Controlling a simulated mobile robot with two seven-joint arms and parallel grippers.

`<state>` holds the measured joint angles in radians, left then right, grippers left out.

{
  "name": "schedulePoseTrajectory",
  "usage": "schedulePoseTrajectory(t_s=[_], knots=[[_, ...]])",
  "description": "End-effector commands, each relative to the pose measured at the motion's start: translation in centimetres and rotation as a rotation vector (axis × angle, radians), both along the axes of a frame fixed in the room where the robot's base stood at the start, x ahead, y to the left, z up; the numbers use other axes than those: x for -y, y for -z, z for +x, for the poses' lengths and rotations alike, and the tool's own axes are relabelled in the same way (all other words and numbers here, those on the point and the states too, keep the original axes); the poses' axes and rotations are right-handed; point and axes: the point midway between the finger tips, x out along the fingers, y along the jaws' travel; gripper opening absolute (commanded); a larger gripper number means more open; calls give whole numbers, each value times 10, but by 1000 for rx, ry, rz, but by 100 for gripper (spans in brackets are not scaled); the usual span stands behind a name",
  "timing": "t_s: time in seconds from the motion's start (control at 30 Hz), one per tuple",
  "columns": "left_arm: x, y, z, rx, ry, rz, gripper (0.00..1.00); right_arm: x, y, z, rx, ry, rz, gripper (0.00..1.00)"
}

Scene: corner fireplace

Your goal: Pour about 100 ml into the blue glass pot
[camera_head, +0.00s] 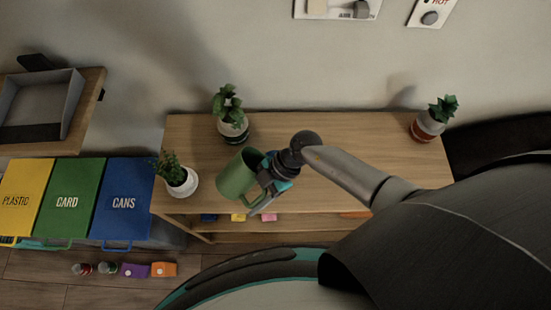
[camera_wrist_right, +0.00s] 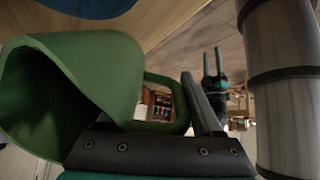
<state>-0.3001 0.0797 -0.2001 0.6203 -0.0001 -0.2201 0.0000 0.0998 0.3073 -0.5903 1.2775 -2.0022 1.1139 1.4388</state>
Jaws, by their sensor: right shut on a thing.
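My right gripper (camera_head: 276,172) is shut on the handle of a green jug (camera_head: 237,177). The jug is tilted in the air above the shelf's front left. In the right wrist view the green jug (camera_wrist_right: 90,70) is large, with its dark mouth at the left. I cannot make out any liquid. No pot in the head view is clearly blue glass. A dark blue shape (camera_wrist_right: 88,7) shows at the top edge of the wrist view; I cannot tell what it is. A small two-pronged dark shape (camera_wrist_right: 213,62) there may be my left gripper, its state unclear.
A wooden shelf (camera_head: 340,130) holds a dark-banded plant pot (camera_head: 232,128), a white pot (camera_head: 184,182) close left of the jug and a red-and-white pot (camera_head: 427,127). Yellow, green and blue bins (camera_head: 122,205) stand left. Several small items lie on the floor. The shelf top's middle looks clear.

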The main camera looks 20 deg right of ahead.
Motion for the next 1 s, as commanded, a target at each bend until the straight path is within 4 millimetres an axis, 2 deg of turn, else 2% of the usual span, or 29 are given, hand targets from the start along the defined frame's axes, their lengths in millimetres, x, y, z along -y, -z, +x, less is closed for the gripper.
schedulePoseTrajectory(t_s=[0.17, 1.0], knots=[[0, -10, 0, 0, 0, 0, 50, -1, 2, 0, 9, 0, -43, 0], [0, -9, 0, 0, 0, 0, 50, -1, 4, 1, 9, 2, -50, 0]])
